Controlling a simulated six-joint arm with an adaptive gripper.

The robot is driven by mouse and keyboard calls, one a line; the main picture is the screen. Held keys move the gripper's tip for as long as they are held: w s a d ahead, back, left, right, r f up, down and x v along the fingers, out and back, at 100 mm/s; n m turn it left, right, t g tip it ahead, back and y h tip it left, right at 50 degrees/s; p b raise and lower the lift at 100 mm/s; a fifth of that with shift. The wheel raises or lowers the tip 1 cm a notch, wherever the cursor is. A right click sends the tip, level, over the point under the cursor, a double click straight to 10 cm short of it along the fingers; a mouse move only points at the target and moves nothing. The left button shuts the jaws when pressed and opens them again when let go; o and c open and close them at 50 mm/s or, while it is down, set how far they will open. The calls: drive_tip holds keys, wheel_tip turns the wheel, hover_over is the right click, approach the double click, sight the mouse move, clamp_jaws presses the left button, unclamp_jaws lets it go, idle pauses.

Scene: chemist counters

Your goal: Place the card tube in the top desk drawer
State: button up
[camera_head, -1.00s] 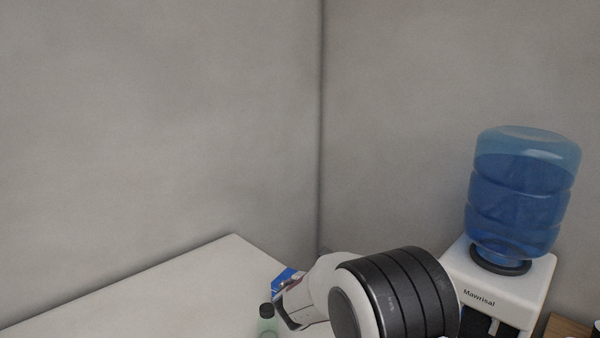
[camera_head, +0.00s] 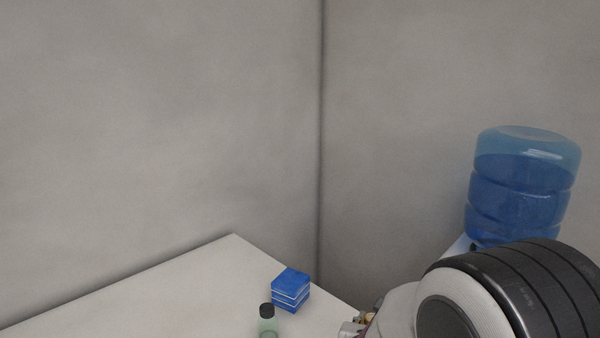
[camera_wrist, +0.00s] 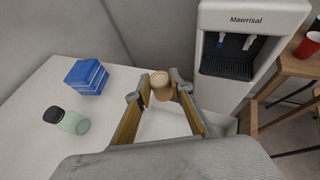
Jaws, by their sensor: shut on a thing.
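The card tube (camera_wrist: 161,90) is a short tan cylinder, seen in the wrist view between the fingertips of my gripper (camera_wrist: 162,84). My gripper is shut on it and holds it up near the right edge of the white desk (camera_wrist: 98,118). Below the fingers a white, box-like shape (camera_wrist: 222,124) shows beside the desk; it looks like an open drawer, but my fingers and wrist hide most of it. In the head view my gripper (camera_head: 356,326) is at the desk's right corner, mostly behind my arm, and the tube is hard to make out.
A blue stacked block (camera_head: 291,290) and a green bottle with a black cap (camera_head: 267,322) stand on the desk left of my gripper. A white water dispenser (camera_wrist: 245,50) with a blue jug (camera_head: 520,185) stands behind right. A wooden table (camera_wrist: 285,70) with a red cup (camera_wrist: 309,45) is farther right.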

drive_tip(key=s, duration=0.1)
drive_tip(key=s+d, duration=0.1)
drive_tip(key=s, duration=0.3)
drive_tip(key=shift+s+d+f, duration=0.2)
drive_tip(key=shift+s+f, duration=0.05)
drive_tip(key=shift+f, duration=0.05)
drive_tip(key=shift+a, duration=0.1)
